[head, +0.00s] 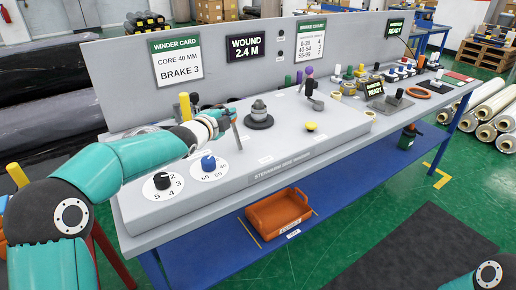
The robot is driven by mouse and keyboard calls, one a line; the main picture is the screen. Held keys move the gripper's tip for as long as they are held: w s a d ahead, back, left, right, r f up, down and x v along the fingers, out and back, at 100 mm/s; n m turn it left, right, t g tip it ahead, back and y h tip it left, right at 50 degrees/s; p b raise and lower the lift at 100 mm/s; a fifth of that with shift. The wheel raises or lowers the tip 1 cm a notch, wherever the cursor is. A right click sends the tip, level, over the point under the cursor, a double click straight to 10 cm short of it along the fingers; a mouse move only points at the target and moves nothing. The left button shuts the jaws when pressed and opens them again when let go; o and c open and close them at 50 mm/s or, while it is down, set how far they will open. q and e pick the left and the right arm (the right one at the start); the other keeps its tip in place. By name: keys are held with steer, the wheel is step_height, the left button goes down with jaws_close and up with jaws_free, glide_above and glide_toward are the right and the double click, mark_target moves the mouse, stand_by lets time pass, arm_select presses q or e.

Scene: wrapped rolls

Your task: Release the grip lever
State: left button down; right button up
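My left gripper (226,120) is over the left part of the grey console (275,155), behind the blue dial. A thin grey bar (237,132) slants down beside its fingertips; I cannot tell whether it is a lever or part of the gripper, or whether the fingers are closed on it. A dark upright lever with a purple knob (309,70) stands farther right on the console, apart from my gripper. I cannot tell which part is the grip lever. My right gripper is out of view; only part of my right arm shows at bottom right.
A dark spindle (258,115) stands just right of my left gripper. A yellow button (311,127), black dial (161,181) and blue dial (208,163) are on the console. A display (245,48) reads WOUND 2.4 M. An orange bin (279,213) sits on the blue shelf below.

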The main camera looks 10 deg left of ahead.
arm_select(q)
steer(key=shift+a, duration=0.3)
steer(key=s+r+b, duration=0.2)
steer(key=s+r, duration=0.4)
steer(key=s, duration=0.5)
steer(key=shift+s+a, duration=0.15)
steer(key=shift+s, duration=0.2)
